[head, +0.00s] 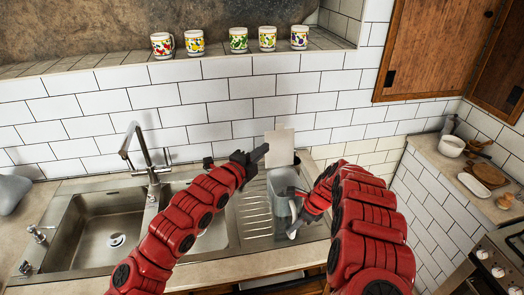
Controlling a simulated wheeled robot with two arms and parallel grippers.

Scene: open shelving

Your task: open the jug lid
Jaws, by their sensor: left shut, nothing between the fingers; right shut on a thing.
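A grey, translucent jug (282,207) stands on the ribbed drainboard right of the sink. My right gripper (297,205) is shut on it at the near right side, seemingly by its handle; the red arm hides part of that side. I cannot tell from this view whether that panel is the jug lid or a board at the wall, nor how the lid sits.
A steel sink (105,228) with a tall tap (142,160) lies to the left. Several patterned mugs (239,40) stand on the ledge above. A side counter at the right holds a white pot (451,146) and boards. White tiled walls bound the back.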

